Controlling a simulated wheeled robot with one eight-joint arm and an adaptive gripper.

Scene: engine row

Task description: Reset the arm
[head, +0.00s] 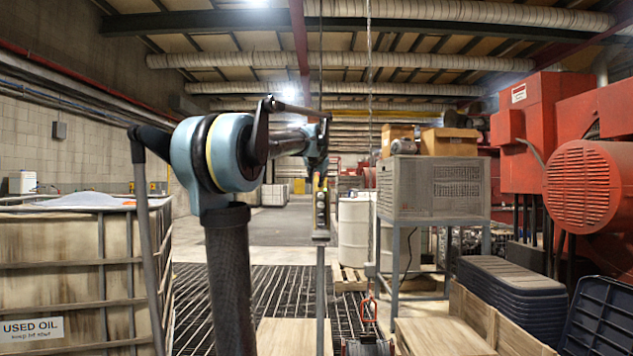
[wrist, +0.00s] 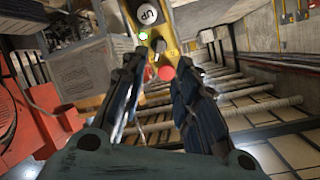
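My arm reaches forward in the head view, and its far end with my gripper (head: 319,150) is small and partly hidden by the arm links. In the wrist view my gripper (wrist: 160,68) has its two dark fingers spread apart. A yellow hoist pendant (wrist: 168,48) shows just ahead of and between the fingertips, with a white button marked UP, a green one, a dark one and red ones. I cannot tell whether a finger touches it.
A used oil tank (head: 85,265) stands at the left. A grey cabinet (head: 432,187) on a metal stand and stacked dark bins (head: 513,295) are at the right, near red machinery (head: 580,185). A red-handled item (head: 368,340) sits low in front. Floor beyond the grating (head: 275,290) is open.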

